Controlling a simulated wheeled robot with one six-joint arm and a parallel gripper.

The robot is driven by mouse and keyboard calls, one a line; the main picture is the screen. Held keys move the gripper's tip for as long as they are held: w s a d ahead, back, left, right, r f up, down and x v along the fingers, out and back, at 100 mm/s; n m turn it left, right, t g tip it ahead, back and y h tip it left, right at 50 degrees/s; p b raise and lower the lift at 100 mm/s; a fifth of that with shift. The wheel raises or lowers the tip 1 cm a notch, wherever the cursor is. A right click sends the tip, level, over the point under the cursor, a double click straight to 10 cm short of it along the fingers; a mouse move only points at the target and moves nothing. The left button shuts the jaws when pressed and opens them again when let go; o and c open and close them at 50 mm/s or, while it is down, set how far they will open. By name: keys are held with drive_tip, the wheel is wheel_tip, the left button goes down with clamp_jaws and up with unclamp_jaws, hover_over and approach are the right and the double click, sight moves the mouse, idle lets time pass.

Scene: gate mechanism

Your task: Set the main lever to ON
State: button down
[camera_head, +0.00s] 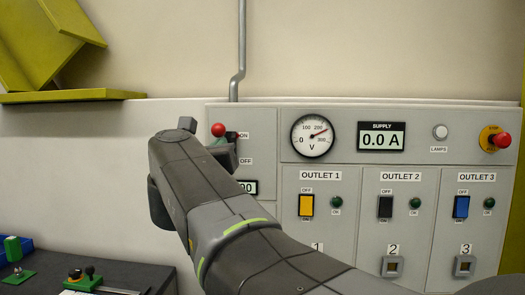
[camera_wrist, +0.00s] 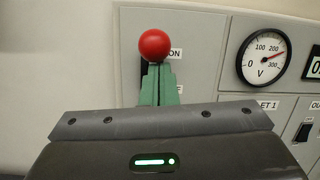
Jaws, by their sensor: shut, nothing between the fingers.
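The main lever's red ball knob (camera_head: 218,130) is at the upper left of the grey panel. It stands level with, or slightly above, the ON label (camera_head: 244,136), and the OFF label (camera_head: 246,161) is below. In the wrist view the red knob (camera_wrist: 155,45) stands just above my green fingertips and partly covers the ON label. My gripper (camera_wrist: 158,84) is shut with nothing between the fingers. In the head view it is mostly hidden behind my arm, with its tips (camera_head: 217,143) right under the knob. I cannot tell whether they touch the lever. Most of the lever's shaft is hidden.
The voltmeter (camera_head: 320,136) needle points between 200 and 300. The supply display (camera_head: 382,137) reads 0.0 A. A red emergency button (camera_head: 501,140) sits at far right. Outlet switches (camera_head: 306,205) are below. A dark workbench (camera_head: 130,276) stands at lower left.

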drive_tip(key=s+b, duration=0.3)
drive_tip(key=s, duration=0.6)
drive_tip(key=shift+s+a+f, duration=0.15)
drive_tip(key=shift+s+f, duration=0.05)
drive_tip(key=shift+f, duration=0.2)
